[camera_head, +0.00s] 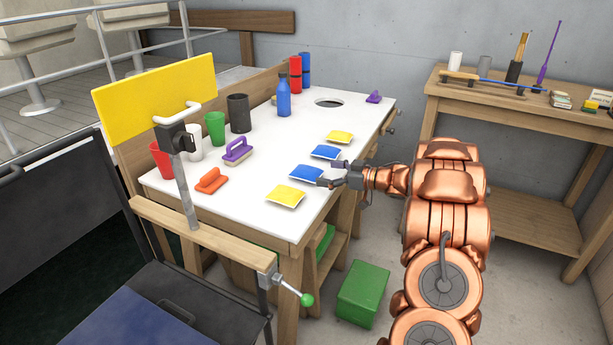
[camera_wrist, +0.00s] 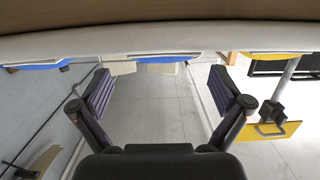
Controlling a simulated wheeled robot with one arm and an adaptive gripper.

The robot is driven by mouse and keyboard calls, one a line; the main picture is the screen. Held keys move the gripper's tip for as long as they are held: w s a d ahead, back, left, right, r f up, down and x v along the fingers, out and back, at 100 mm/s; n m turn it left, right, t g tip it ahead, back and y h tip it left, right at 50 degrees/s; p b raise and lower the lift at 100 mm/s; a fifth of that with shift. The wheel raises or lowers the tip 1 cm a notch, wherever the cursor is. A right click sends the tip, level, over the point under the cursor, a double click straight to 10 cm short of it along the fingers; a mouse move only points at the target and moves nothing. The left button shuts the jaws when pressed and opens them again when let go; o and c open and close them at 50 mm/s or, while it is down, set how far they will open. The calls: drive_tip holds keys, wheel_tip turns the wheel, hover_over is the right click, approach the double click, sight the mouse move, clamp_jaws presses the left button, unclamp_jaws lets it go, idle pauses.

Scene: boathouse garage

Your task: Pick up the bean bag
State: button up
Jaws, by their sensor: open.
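Several bean bags lie flat in a row along the right side of the white-topped table. In the head view they are a far yellow one (camera_head: 340,137), a blue one (camera_head: 325,152), a nearer blue one (camera_head: 305,172) and a near yellow one (camera_head: 286,195). My gripper (camera_head: 331,174) is open at the table's right edge, just right of the nearer blue bag. Its spread fingers also show in the wrist view (camera_wrist: 163,95), with nothing held between them. There, blue strips (camera_wrist: 150,59) and a yellow strip (camera_wrist: 280,54) show near the top. Whether a fingertip touches a bag is unclear.
The white tabletop (camera_head: 262,143) also bears a blue bottle (camera_head: 284,102), several cups, an orange-handled tool (camera_head: 211,181) and a purple-handled brush (camera_head: 238,151). A yellow board (camera_head: 155,91) stands clamped at the left. A green box (camera_head: 362,292) sits on the floor below.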

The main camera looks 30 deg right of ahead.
sight(306, 168)
drive_tip(key=shift+a+x, duration=0.25)
drive_tip(key=shift+x, duration=3.1)
drive_tip(key=shift+s, duration=0.15)
drive_tip(key=shift+c, duration=0.3)
drive_tip(key=c, duration=1.2)
